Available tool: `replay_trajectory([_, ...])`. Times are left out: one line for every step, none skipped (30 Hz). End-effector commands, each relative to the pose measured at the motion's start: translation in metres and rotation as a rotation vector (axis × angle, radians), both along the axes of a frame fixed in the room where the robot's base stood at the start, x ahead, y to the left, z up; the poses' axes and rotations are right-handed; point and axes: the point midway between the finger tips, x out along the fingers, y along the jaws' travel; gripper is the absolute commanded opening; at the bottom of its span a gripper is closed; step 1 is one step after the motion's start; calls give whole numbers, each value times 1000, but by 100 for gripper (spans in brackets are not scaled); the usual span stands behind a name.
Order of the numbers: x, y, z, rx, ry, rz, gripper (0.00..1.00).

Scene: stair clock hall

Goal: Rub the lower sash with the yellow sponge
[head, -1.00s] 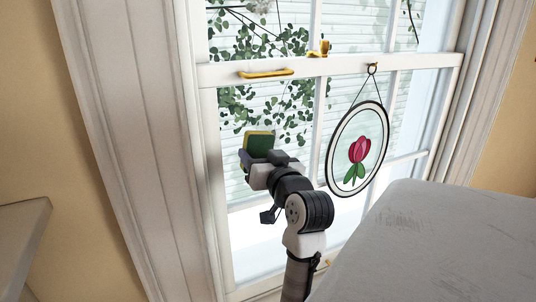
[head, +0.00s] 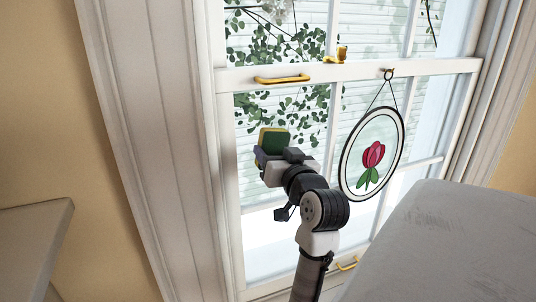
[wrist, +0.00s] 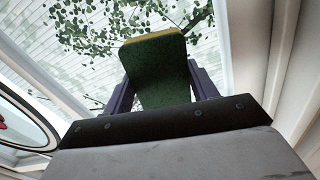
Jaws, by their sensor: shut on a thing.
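The yellow sponge (head: 274,139) has a dark green face turned toward me and a yellow edge. My gripper (head: 262,153) is shut on it, and the sponge sticks out past the fingertips. In the wrist view the sponge (wrist: 156,65) stands between my two purple-grey fingers (wrist: 160,90). The lower sash (head: 226,170) is the white-framed lower half of the window, with glass panes split by white bars. The sponge is in front of its upper left pane. I cannot tell whether it touches the glass.
A round tulip ornament (head: 371,153) hangs from a hook on the right part of the sash. A brass handle (head: 283,79) and a brass latch (head: 338,56) sit at the meeting rail. A grey surface (head: 450,245) fills the lower right. A ledge (head: 35,240) stands at left.

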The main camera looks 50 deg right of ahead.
Motion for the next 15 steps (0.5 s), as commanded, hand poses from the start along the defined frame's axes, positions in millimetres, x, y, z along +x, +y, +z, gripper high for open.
replay_trajectory([-3,-4,1,0,-1,-1,34])
replay_trajectory([-4,-7,1,0,-1,0,34])
replay_trajectory([-6,-10,1,1,0,-1,34])
replay_trajectory([-7,-12,1,1,0,-1,34])
replay_trajectory([-8,-14,1,0,0,-1,34])
replay_trajectory([-10,-16,1,-1,0,-1,34])
replay_trajectory([-10,-17,1,-1,0,0,34])
replay_trajectory([-11,-17,1,-1,0,0,34])
replay_trajectory([-12,-18,0,-1,0,0,34])
replay_trajectory([-12,-19,0,0,0,0,34])
replay_trajectory([-13,-21,0,0,0,0,34])
replay_trajectory([-14,-24,0,1,0,-1,34])
replay_trajectory([-15,-26,0,1,0,-1,34])
replay_trajectory([-16,-28,0,1,0,-2,34])
replay_trajectory([-18,-32,0,0,0,-2,34])
